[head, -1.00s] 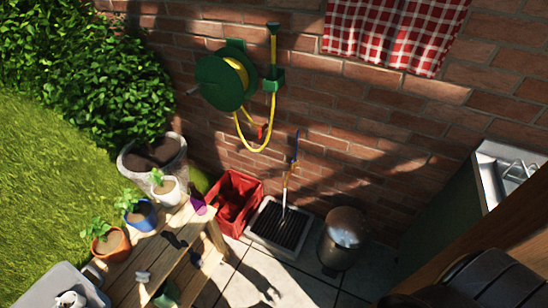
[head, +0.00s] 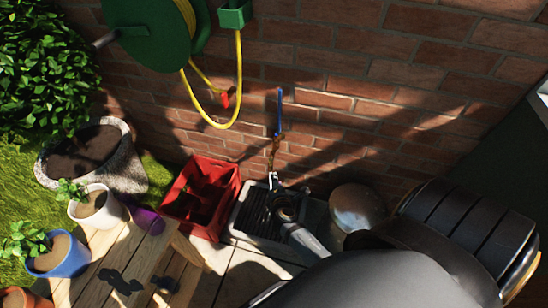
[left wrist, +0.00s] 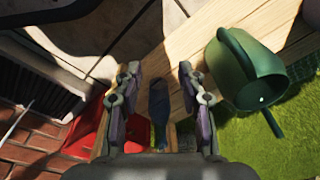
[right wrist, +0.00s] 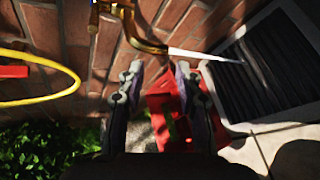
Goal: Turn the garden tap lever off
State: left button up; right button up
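The brass garden tap (head: 275,148) is on the brick wall in the head view, with its blue lever (head: 280,110) standing upright above it. A pale stream of water (right wrist: 197,54) runs from the tap spout (right wrist: 143,42) in the right wrist view. My right gripper (right wrist: 158,70) is open and empty, apart from the tap, with the spout just beyond its fingertips. The lever is not clearly visible in that view. My left gripper (left wrist: 158,70) is open and empty above the wooden bench, and is not visible in the head view.
The drain grate (head: 250,210) lies below the tap, beside a red crate (head: 212,190) and a metal bin (head: 356,206). A yellow hose (head: 240,75) hangs left of the tap. A green watering can (left wrist: 245,70) stands near my left gripper. Potted plants line the bench.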

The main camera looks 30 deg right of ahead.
jog(key=n+t+h+b, duration=0.2)
send_near(275, 146)
jog(key=f, duration=0.1)
jog(key=b+x, duration=0.1)
jog(key=x, duration=0.8)
jog(key=shift+w+r, duration=0.1)
jog(key=shift+w, duration=0.05)
pick_arm(q)
notch_tip(275, 146, up, 6)
jog(key=w+d, duration=0.1)
jog(key=d, duration=0.1)
jog(key=shift+w, duration=0.4)
pick_arm(e)
jog(key=shift+w+d, duration=0.2)
jog(key=shift+w, duration=0.15)
jog(key=shift+c, duration=0.4)
grip_shut()
